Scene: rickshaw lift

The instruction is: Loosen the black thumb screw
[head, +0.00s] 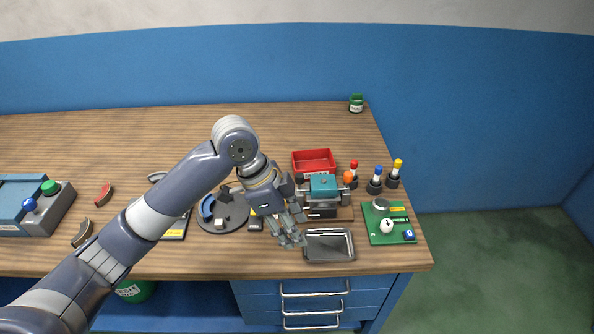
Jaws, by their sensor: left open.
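A teal block (323,186) sits in a dark fixture (322,212) on the wooden workbench, right of the middle. A small dark knob (299,179) shows at the fixture's left side, which may be the black thumb screw; it is too small to be sure. An orange knob (348,177) is at the fixture's right side. My left gripper (291,241) is open, with its fingers pointing down, in front and left of the fixture, near the metal tray's left edge. Nothing shows between its fingers. It appears apart from the knob. My right gripper is out of view.
A metal tray (330,258) lies in front of the fixture, a red bin (313,152) behind it. Screwdrivers with coloured tops (376,183) and a green board (371,235) stand to the right. A round dark plate (211,224) lies left. The bench's back is largely clear.

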